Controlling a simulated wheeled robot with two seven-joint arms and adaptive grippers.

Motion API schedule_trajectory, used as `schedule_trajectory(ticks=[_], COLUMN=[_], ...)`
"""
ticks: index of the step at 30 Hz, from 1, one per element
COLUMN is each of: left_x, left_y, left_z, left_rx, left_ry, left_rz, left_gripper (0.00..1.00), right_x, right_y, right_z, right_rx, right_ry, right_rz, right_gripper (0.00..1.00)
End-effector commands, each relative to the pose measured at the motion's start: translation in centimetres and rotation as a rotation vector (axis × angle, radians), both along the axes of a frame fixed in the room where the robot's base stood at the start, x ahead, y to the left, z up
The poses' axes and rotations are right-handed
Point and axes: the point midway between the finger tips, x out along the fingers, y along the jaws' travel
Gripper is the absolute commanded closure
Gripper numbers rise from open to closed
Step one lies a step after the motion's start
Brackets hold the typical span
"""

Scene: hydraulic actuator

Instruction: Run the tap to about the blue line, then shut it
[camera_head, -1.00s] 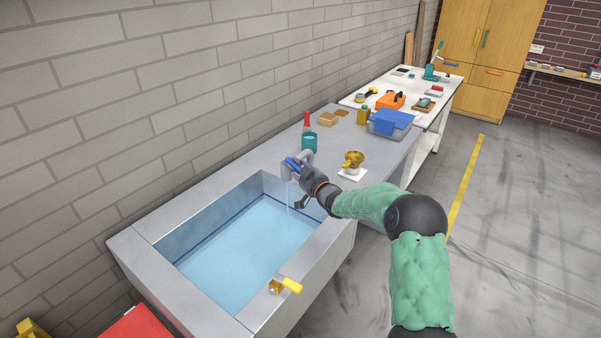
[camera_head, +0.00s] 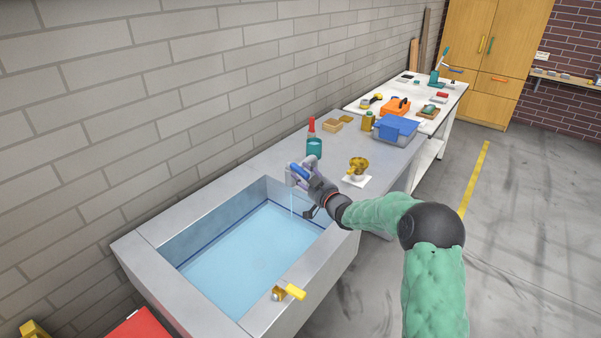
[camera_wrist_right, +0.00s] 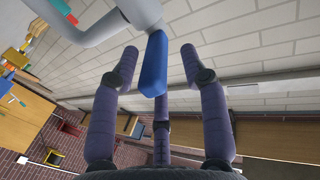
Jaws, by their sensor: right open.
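The sink (camera_head: 140,250) holds pale blue water (camera_head: 245,265). Its surface lies close below the dark blue line (camera_head: 212,238) on the inner walls. A thin stream (camera_head: 292,205) shows under the grey tap (camera_head: 290,176) at the far end. The tap has a blue lever (camera_head: 299,171), which also shows in the right wrist view (camera_wrist_right: 153,66). My right gripper (camera_head: 303,174) is at the tap. In the wrist view its fingers (camera_wrist_right: 157,62) are spread with the lever between them; contact cannot be told. My left gripper is not in view.
A yellow-handled valve (camera_head: 290,291) sits on the sink's near rim.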

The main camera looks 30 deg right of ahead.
Motion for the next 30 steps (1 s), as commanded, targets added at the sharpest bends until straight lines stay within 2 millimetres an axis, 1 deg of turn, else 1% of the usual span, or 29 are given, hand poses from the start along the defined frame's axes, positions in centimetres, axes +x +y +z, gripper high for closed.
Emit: schedule_trajectory(ticks=[1,3,9,12,15,20,28,29,30], left_x=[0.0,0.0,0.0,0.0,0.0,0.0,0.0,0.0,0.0], left_y=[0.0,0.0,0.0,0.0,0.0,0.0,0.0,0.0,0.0], left_z=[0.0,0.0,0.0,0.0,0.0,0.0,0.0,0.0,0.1], left_rx=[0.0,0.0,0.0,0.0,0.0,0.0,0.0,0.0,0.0], left_ry=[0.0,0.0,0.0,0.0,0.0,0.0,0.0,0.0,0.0], left_rz=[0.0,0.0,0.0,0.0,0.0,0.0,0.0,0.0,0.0], left_gripper=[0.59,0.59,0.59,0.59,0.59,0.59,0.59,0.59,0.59], right_x=[-1.0,-2.4,-6.0,-7.5,-8.5,-9.3,-9.4,-9.4,-9.4], right_y=[-0.1,-0.3,-0.4,-0.5,-0.5,-0.5,-0.4,-0.4,-0.4], right_z=[0.1,0.1,0.2,0.1,0.2,0.1,0.1,0.1,0.1], right_rx=[-0.001,-0.001,-0.001,0.0,-0.001,-0.001,-0.001,0.0,0.002], right_ry=[0.0,-0.001,-0.003,-0.002,-0.004,-0.004,-0.004,-0.004,-0.004], right_rz=[-0.002,-0.003,-0.002,-0.003,-0.002,-0.001,-0.001,-0.001,-0.001], right_gripper=[0.55,0.55,0.55,0.55,0.55,0.55,0.55,0.63,0.75])
